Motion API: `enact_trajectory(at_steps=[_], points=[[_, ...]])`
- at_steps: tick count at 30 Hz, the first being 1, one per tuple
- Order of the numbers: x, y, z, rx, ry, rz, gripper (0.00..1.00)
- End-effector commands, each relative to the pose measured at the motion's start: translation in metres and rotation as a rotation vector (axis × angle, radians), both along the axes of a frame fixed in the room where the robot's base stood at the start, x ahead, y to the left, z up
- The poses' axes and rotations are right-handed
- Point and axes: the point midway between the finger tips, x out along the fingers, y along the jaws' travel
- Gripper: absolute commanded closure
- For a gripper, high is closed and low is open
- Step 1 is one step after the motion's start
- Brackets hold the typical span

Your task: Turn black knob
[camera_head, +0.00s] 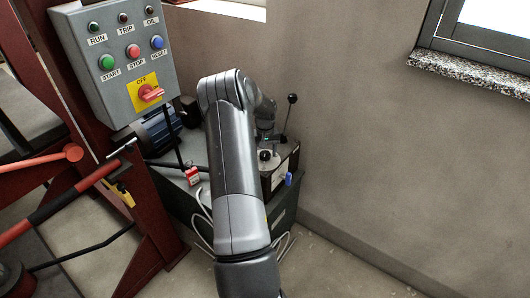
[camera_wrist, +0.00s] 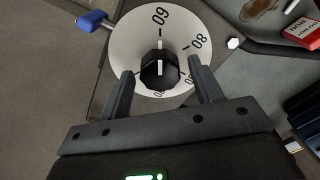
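The black knob (camera_wrist: 159,72) is in the upper middle of the wrist view, with a white pointer line facing up the picture. It sits on a round white dial (camera_wrist: 126,42) with printed numbers such as 60 and 80. My gripper (camera_wrist: 163,73) is open, its two dark fingers apart on the left and right of the knob with visible gaps. I cannot tell whether the tips reach down to knob height. In the head view the dial and knob (camera_head: 265,156) show small on top of the dark unit, just below my wrist.
A black-ball lever (camera_head: 291,100) stands behind the dial. A blue-ended part (camera_wrist: 91,21) sticks out beside it. A red tag (camera_head: 192,176) lies on the unit to the left. A grey control box (camera_head: 120,75) with a red switch stands at upper left. The wall is close on the right.

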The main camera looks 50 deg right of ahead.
Motion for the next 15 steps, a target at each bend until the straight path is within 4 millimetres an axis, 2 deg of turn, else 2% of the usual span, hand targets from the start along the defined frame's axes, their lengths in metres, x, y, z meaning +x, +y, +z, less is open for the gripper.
enact_trajectory(at_steps=[1, 15], points=[[0.0000, 0.0000, 0.0001, 0.000, 0.000, 0.000, 0.46], [0.0000, 0.0000, 0.0004, 0.000, 0.000, 0.000, 0.82]])
